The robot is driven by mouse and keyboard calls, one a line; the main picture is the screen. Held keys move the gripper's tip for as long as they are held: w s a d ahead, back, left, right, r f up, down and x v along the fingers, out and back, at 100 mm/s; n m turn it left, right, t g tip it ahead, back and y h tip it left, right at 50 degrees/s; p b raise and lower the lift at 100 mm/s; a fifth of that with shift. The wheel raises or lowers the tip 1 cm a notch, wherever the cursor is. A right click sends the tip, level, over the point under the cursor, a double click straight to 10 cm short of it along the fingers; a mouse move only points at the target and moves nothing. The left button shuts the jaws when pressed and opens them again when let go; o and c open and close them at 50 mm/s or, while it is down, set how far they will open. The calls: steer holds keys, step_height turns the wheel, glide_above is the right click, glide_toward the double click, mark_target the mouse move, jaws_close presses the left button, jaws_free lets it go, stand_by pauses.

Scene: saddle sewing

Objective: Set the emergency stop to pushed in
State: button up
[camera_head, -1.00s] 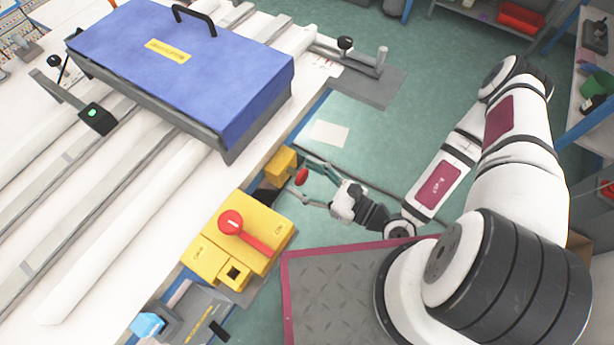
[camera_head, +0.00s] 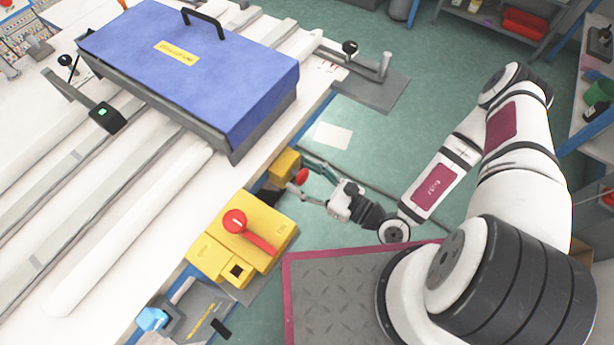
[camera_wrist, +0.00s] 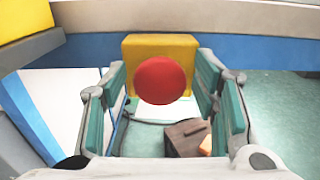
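The emergency stop is a round red button (camera_head: 301,176) on a small yellow box (camera_head: 285,163) at the table's side edge. In the wrist view the red button (camera_wrist: 160,80) is near the middle, in front of its yellow box (camera_wrist: 135,48). My gripper (camera_head: 309,180) is open, and its two fingers stand to either side of the button with gaps. In the wrist view the gripper (camera_wrist: 163,84) shows green-grey finger pads left and right of it. Whether the button is in or out cannot be told, as its stem is hidden.
A larger yellow switch box (camera_head: 262,222) with a red rotary handle (camera_head: 236,222) sits nearer on the same edge. A blue-lidded case (camera_head: 190,70) lies on the white table (camera_head: 130,235). A ridged metal platform (camera_head: 335,290) is below my arm. Green floor (camera_head: 375,145) is open beyond.

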steer(key=v, duration=1.2)
stand_by(0.6)
steer(key=d+r+n+g+h, duration=0.2)
steer(key=r+n+h, duration=0.2)
steer(key=r+n, duration=0.4)
steer(key=s+d+r+n+g+h, duration=0.1)
steer(key=r+n+h, duration=0.4)
steer(key=r, duration=1.3)
steer(key=s+d+r+n+g+h, duration=0.1)
steer(key=d+r+n+g+h, duration=0.2)
steer(key=r+n, duration=0.9)
steer(key=shift+d+r+n+h, duration=0.4)
steer(key=shift+d+h, duration=0.3)
steer(key=shift+h, duration=0.5)
steer(key=shift+s, duration=0.15)
